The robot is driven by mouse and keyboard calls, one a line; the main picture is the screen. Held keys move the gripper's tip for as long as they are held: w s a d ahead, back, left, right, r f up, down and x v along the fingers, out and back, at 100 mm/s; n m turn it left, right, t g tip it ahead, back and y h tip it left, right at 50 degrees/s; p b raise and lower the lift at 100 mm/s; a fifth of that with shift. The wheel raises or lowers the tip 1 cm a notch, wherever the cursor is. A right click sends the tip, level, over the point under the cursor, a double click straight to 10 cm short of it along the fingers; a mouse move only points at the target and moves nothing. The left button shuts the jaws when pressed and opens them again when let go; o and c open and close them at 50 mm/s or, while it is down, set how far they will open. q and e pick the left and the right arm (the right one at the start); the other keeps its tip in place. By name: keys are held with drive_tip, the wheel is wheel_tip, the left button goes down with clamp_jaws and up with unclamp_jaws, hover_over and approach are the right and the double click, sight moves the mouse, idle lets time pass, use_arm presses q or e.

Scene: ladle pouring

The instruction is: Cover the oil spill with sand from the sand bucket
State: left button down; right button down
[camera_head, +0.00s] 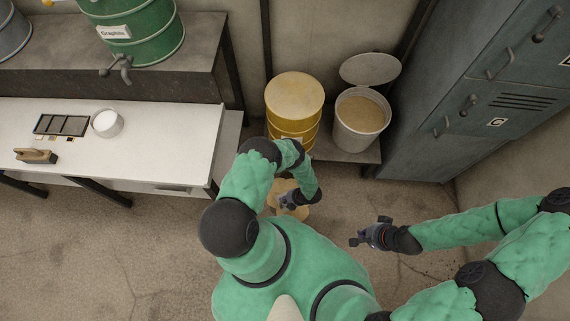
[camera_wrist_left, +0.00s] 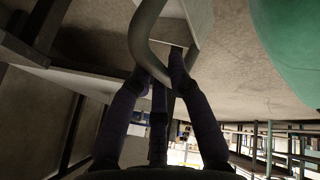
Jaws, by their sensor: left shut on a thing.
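The sand bucket (camera_head: 346,139), a light grey pail with its round lid (camera_head: 370,68) tipped up behind it, stands on a low shelf. Tan sand (camera_head: 363,113) shows inside it. My left gripper (camera_head: 289,201) is low in front of the yellow drum. In the left wrist view the fingers (camera_wrist_left: 162,82) are shut on a grey looped handle (camera_wrist_left: 145,42) of a scoop-like tool, whose body is only partly visible. A tan, sand-coloured patch (camera_head: 283,186) shows around my left gripper; no dark oil is visible there. My right gripper (camera_head: 369,233) is open and empty above the floor.
A yellow drum (camera_head: 295,98) stands left of the sand bucket. Grey lockers (camera_head: 460,120) line the right wall. A white table (camera_head: 160,150) with a white bowl (camera_head: 107,123) is at left, with a green barrel (camera_head: 135,30) behind. Floor left of my body is clear.

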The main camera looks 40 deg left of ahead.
use_arm(q)
drive_tip(key=shift+t+y, duration=0.4)
drive_tip(key=shift+y, duration=0.5)
drive_tip(key=s+d, duration=0.3)
drive_tip(key=s, duration=0.1)
drive_tip(key=shift+s+d+r, duration=0.2)
drive_tip(key=shift+d, duration=0.15)
drive_tip(key=shift+w, duration=0.15)
